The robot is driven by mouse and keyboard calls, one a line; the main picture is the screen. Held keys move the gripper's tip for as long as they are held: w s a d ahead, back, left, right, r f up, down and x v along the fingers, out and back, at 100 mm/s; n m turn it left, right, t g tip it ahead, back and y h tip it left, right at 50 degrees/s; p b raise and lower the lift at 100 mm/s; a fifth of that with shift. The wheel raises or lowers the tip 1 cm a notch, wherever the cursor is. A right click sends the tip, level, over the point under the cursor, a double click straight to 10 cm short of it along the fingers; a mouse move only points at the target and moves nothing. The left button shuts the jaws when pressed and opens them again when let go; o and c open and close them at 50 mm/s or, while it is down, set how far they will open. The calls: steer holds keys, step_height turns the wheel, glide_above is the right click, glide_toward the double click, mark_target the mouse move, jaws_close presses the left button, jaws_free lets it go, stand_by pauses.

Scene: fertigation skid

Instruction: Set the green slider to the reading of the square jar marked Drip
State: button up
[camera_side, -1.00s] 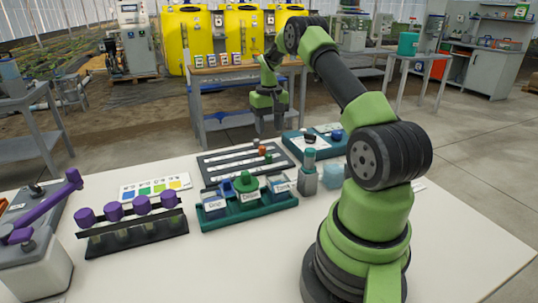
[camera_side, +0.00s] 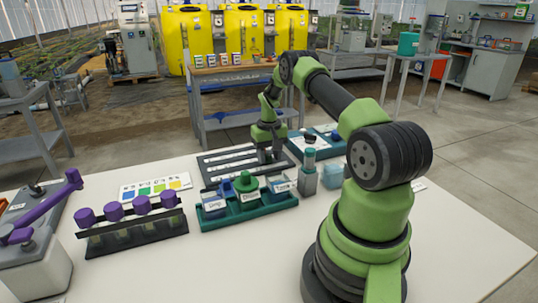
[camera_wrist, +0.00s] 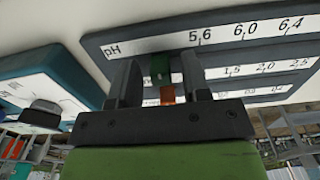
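The slider board (camera_side: 222,172) is a dark panel with white scale strips. In the wrist view, the green slider (camera_wrist: 160,66) is on the pH strip, between the pH label and the 5.6 mark. My gripper (camera_wrist: 160,80) is open, with one finger on each side of the green slider and gaps visible. In the side view my gripper (camera_side: 269,158) is low over the board's right part and hides the sliders. Jars stand in a green rack (camera_side: 246,213): a left jar (camera_side: 213,204), a green-topped middle jar (camera_side: 248,192) and a right jar (camera_side: 280,185). Their labels are too small to read surely.
A colour chart (camera_side: 155,188) lies left of the board. Purple-capped tubes (camera_side: 128,213) stand in a black rack. A bottle (camera_side: 308,176) stands close right of the jars.

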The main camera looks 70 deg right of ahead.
jaws_close()
steer(key=w+a, duration=0.5)
steer(key=shift+w+a, duration=0.3)
steer(key=shift+w, duration=0.05)
steer(key=shift+o, duration=0.8)
jaws_free()
step_height(320, 180, up, 10)
